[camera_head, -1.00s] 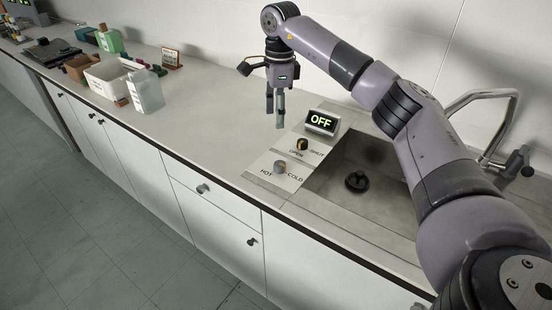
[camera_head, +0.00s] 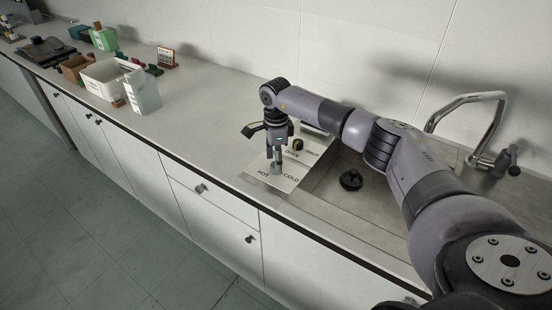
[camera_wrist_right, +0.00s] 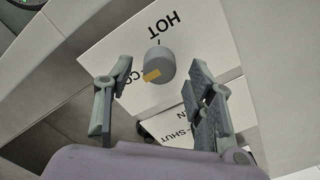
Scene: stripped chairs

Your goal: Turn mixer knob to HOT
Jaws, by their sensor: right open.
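The mixer knob (camera_wrist_right: 159,63) is a small grey cylinder with a yellow mark. In the right wrist view the mark is at its lower left, on the COLD side and away from the word HOT. The white mixer plate (camera_wrist_right: 205,38) carries HOT at the top; COLD is partly hidden by a finger. My right gripper (camera_wrist_right: 153,76) is open, with its fingers on either side of the knob and gaps visible. In the head view my right gripper (camera_head: 273,161) points down at the plate and partly covers the knob. My left gripper is not in view.
A dark OPEN/SHUT knob (camera_head: 297,145) sits just behind. The sink (camera_head: 365,195) with a black plug (camera_head: 351,180) is right, below a curved tap (camera_head: 470,98). The OFF display is mostly hidden by my arm. Bins and bottles stand far left; the counter between is clear.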

